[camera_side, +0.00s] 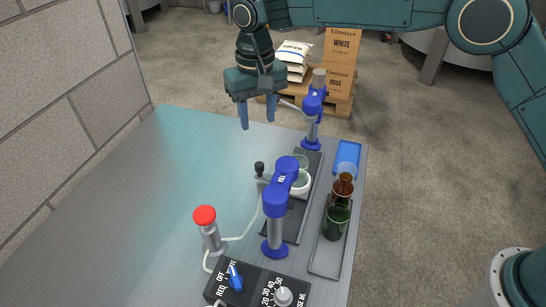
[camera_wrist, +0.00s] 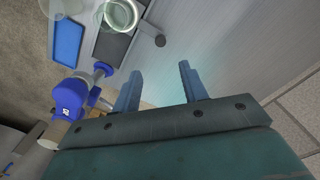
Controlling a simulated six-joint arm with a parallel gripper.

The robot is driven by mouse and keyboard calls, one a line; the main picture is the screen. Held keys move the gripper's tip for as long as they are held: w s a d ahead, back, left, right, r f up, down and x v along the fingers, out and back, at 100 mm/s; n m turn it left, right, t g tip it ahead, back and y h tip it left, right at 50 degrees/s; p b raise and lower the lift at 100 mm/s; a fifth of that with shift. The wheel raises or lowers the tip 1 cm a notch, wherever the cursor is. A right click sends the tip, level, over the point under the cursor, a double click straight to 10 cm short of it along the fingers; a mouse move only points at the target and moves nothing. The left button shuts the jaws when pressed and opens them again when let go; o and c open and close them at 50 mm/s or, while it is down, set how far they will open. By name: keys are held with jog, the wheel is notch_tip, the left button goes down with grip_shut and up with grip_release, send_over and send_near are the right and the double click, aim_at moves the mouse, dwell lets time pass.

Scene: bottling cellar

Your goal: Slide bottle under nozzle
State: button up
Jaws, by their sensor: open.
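My gripper (camera_side: 257,124) hangs above the far part of the metal table, open and empty, left of the far blue stand. In the wrist view its two fingers (camera_wrist: 160,70) are apart with only tabletop between them. A pale glass vessel (camera_side: 301,184) stands on the dark track, partly hidden by the near blue stand; its round rim (camera_wrist: 121,14) shows at the wrist view's top edge. A blue stand with an overhanging head (camera_side: 283,195) rises beside the track; a nozzle tip is not clearly visible. A green bottle (camera_side: 336,219) and a brown bottle (camera_side: 343,188) stand upright at right.
A second blue stand (camera_side: 312,106) rises at the track's far end. A black-knobbed lever (camera_side: 259,168) sits left of the track. A blue tray (camera_side: 347,151), a red button (camera_side: 205,215) and a control box (camera_side: 256,287) are also there. The table's left part (camera_side: 135,205) is clear.

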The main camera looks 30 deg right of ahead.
aim_at(259, 164)
jog(key=shift+a+f, duration=0.1)
jog(key=shift+f, duration=0.15)
notch_tip(259, 164, down, 14)
jog(key=shift+r, duration=0.25)
dwell(0.6)
grip_shut()
